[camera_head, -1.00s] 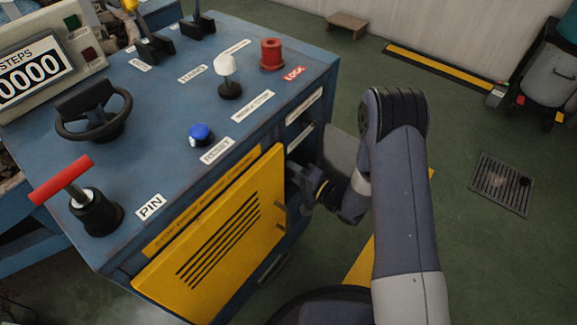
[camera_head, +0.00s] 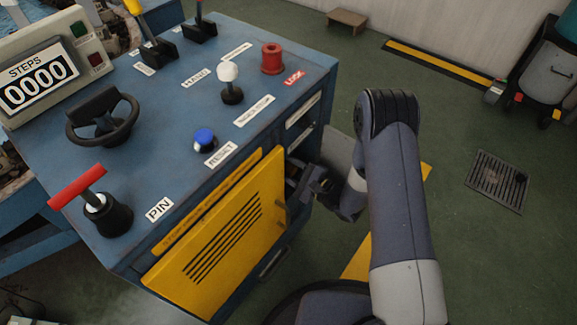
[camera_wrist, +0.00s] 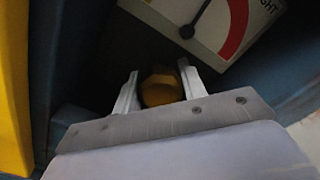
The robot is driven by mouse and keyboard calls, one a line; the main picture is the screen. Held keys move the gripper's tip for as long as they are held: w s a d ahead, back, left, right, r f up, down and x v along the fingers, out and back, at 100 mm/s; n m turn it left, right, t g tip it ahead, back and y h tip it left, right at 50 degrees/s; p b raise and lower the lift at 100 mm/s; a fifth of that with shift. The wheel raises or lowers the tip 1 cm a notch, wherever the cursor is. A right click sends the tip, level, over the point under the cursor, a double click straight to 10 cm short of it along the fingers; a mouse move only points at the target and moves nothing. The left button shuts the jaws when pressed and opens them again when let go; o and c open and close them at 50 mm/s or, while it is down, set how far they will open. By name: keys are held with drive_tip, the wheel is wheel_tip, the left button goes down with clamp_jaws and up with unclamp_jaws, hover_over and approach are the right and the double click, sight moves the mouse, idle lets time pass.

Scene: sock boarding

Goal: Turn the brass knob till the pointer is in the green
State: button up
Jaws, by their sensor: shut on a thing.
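The brass knob (camera_wrist: 161,88) sits between the two pale fingers of my gripper (camera_wrist: 158,70) in the wrist view. The fingers are shut on it, one on each side. Above it is a white gauge plate (camera_wrist: 168,9), cut off by the top of the picture. Its dark pointer (camera_wrist: 200,14) rises up and to the right from its hub, to the left of a red arc (camera_wrist: 236,28). The pointer's tip and any green band are out of view. In the head view my gripper (camera_head: 296,182) reaches into the cabinet opening behind the yellow door; the knob is hidden there.
The yellow door (camera_head: 218,240) stands open left of my gripper, with its handle close by. The blue cabinet (camera_head: 175,115) carries a red T-handle (camera_head: 78,186), a blue button (camera_head: 204,138) and levers on top. The floor at right is clear around a drain (camera_head: 497,182).

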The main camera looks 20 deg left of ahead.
drive_tip(key=shift+m, duration=0.5)
drive_tip(key=o, duration=1)
drive_tip(key=shift+c, duration=0.2)
drive_tip(key=shift+d, duration=0.1)
drive_tip(key=p+v, duration=0.2)
drive_tip(key=v, duration=0.8)
drive_tip(key=shift+s+d, duration=0.15)
drive_tip(key=shift+d, duration=0.1)
drive_tip(key=b+x, duration=0.2)
drive_tip(key=x, duration=0.9)
drive_tip(key=shift+d, duration=0.15)
